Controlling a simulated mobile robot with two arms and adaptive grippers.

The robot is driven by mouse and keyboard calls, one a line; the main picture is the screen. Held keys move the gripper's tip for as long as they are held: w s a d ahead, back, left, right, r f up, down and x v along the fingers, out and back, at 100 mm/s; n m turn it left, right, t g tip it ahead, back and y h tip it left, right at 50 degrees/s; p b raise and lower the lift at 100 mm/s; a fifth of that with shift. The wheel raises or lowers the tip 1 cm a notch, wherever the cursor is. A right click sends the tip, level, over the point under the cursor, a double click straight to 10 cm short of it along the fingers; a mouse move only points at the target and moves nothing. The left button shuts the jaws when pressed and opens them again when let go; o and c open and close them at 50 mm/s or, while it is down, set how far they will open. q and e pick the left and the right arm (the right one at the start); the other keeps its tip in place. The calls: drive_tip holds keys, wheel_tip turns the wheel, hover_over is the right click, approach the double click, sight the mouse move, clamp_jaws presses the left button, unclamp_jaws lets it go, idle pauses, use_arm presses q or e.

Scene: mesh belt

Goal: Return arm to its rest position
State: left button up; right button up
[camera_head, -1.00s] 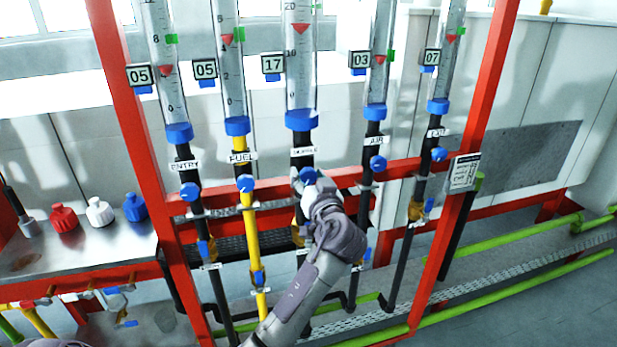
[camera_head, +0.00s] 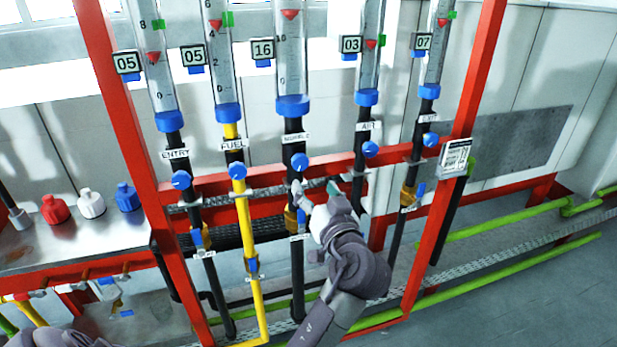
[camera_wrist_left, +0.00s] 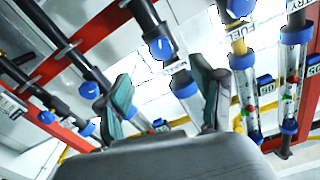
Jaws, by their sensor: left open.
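My left gripper (camera_head: 315,188) is open and empty in the head view, just below and right of the blue knob (camera_head: 299,162) on the middle pipe. The knob is fully visible and apart from the fingers. My grey left arm reaches up from the bottom middle. In the left wrist view the two dark green fingers (camera_wrist_left: 163,88) stand spread, with a blue knob (camera_wrist_left: 160,48) beyond the gap between them. The display (camera_head: 262,49) by the middle tube reads 16. My right gripper is not seen.
A red frame (camera_head: 122,113) carries several flow tubes and pipes, including a yellow one (camera_head: 244,215). Red, white and blue bottles (camera_head: 91,204) stand on a metal bench at left. Green pipes (camera_head: 510,219) run low at right. Open floor (camera_head: 540,295) lies at lower right.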

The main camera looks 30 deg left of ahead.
use_arm(q)
drive_tip(key=shift+s+d, duration=0.45)
